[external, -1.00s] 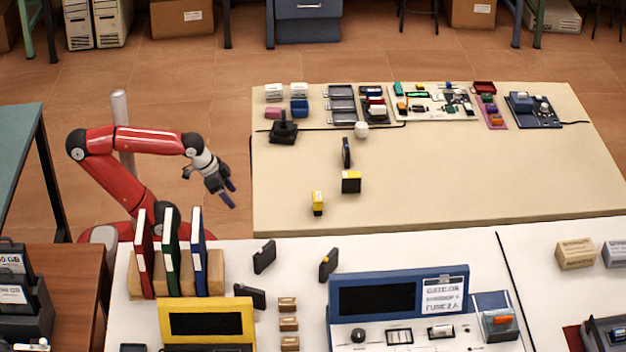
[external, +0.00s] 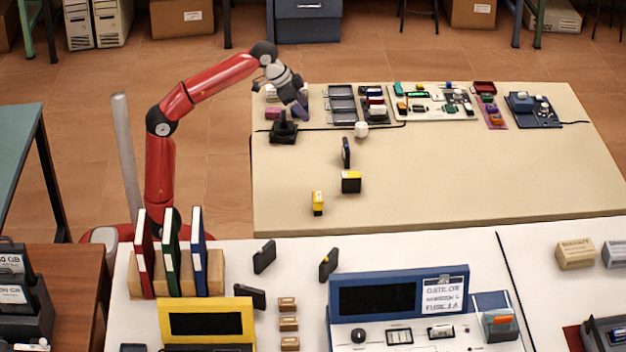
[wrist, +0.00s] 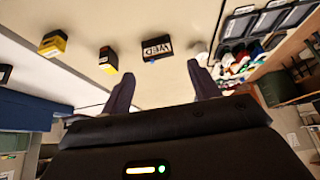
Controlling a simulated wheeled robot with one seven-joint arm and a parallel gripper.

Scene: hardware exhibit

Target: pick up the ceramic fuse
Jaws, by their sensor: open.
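No object in view can be identified for certain as the ceramic fuse. A small white piece (external: 361,129) sits on the beige table, and a white shape, probably the same piece, shows in the wrist view (wrist: 198,47) just beyond the right finger. A pale cylinder-like part (external: 440,331) lies on the blue-framed panel in front. My gripper (external: 300,112) is raised over the back left of the beige table, near the black stand. In the wrist view my gripper (wrist: 163,88) has its two dark fingers wide apart, with nothing between them.
The beige table (external: 480,190) is mostly clear at its middle and right. Near the gripper are a black stand (external: 284,132) and grey trays (external: 341,104). Upright binders (external: 171,255) stand on the white front table.

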